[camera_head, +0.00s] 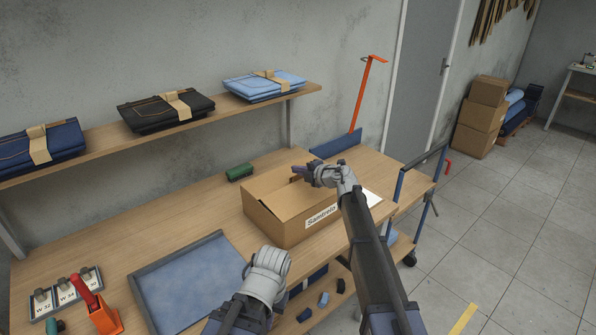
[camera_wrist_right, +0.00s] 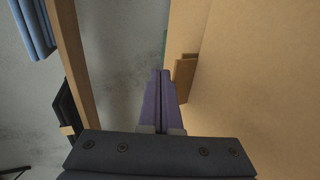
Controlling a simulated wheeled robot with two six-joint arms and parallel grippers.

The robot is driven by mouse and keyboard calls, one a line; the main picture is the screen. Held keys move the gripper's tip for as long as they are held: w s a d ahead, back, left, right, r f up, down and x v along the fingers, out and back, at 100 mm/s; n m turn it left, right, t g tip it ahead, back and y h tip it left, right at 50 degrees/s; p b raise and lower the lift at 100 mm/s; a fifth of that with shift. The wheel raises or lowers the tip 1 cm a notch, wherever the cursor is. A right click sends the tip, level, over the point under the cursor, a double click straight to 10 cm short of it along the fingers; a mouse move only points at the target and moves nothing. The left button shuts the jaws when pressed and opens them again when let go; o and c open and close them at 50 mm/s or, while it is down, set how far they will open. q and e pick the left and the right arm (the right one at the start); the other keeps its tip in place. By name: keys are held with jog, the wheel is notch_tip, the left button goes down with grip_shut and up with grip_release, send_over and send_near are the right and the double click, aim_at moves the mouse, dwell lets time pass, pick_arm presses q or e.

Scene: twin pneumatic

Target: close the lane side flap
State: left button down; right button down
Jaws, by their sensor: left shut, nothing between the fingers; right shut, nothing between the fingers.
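A cardboard box (camera_head: 277,228) with a white label stands on the wooden bench. Broad brown cardboard shows across its top; my right arm hides part of its right side. My right gripper (camera_head: 300,172) is shut and empty over the box's far edge. In the right wrist view its closed fingers (camera_wrist_right: 160,88) point along a large cardboard face (camera_wrist_right: 255,80), beside a small cardboard flap (camera_wrist_right: 185,78). I cannot tell which flap is the lane side one. My left gripper (camera_head: 270,262) is shut and empty in front of the box, its fingertips hard to make out.
A blue-lined tray (camera_head: 195,280) lies left of the box. A green object (camera_head: 240,172) sits behind it. A shelf (camera_head: 205,113) with folded jeans runs above. An orange tool (camera_head: 100,312) and number cards (camera_head: 66,292) are at the left. The bench between tray and wall is clear.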

jog(key=shift+r, duration=0.15)
dwell(0.3)
jog(key=shift+r+p, duration=0.7)
jog(key=shift+p, duration=0.15)
